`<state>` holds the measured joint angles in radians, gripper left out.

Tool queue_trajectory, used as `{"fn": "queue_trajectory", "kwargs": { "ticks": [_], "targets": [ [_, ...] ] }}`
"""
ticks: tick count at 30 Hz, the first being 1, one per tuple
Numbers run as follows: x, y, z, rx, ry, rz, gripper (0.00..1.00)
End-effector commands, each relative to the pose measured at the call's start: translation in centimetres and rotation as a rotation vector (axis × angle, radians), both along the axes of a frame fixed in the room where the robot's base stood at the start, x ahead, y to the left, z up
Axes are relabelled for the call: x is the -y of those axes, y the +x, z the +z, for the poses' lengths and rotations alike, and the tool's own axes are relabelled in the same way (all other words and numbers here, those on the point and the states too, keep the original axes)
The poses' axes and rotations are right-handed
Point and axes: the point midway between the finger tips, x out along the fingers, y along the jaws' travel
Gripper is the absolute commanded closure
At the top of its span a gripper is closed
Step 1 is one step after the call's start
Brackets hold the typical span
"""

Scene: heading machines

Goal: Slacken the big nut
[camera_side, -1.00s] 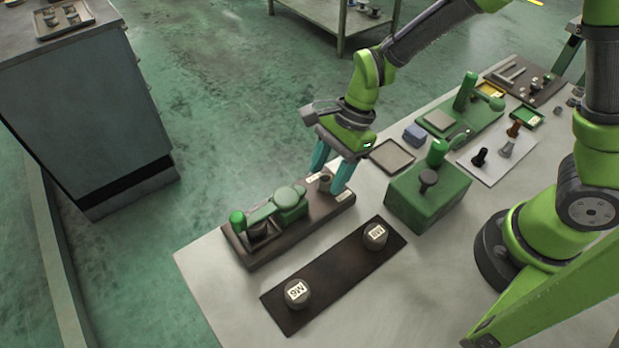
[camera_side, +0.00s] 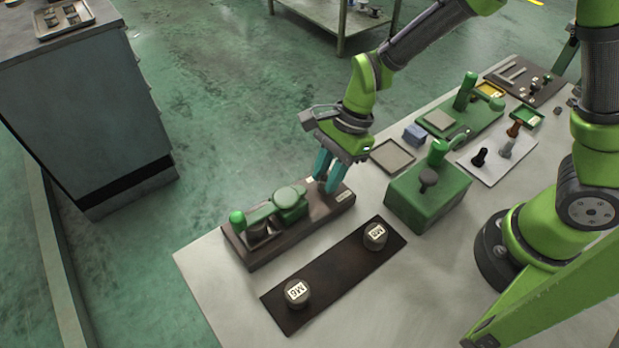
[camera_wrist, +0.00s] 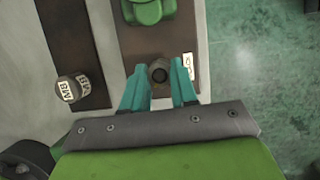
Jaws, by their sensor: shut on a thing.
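The big nut (camera_wrist: 159,74) is a dark round piece with a hole in its top, at the right end of the dark brown base plate (camera_side: 245,255). In the wrist view it lies between the teal fingertips of my gripper (camera_wrist: 159,82). My gripper (camera_side: 325,182) points down over that end of the plate and is shut on the nut. In the side view the fingers hide most of the nut. A green clamp body with a round cap (camera_side: 287,198) and a green-knobbed lever (camera_side: 238,218) sit on the same plate to the left.
A dark mat (camera_side: 335,277) in front holds two round pieces, labelled M6 (camera_side: 297,292) and M8 (camera_side: 375,236). A green box (camera_side: 428,200) with a dark knob stands to the right. An empty grey tray (camera_side: 392,157) lies behind it.

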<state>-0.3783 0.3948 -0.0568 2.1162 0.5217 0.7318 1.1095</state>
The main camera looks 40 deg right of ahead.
Motion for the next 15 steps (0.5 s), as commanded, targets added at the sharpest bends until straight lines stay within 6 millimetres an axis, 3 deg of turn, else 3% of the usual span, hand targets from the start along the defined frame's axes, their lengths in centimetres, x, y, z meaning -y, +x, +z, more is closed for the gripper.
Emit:
{"fn": "queue_trajectory", "kwargs": {
  "ticks": [15],
  "targets": [
    [-0.03, 0.29, 0.05, 0.0, 0.001, 0.339, 1.0]
  ]
}}
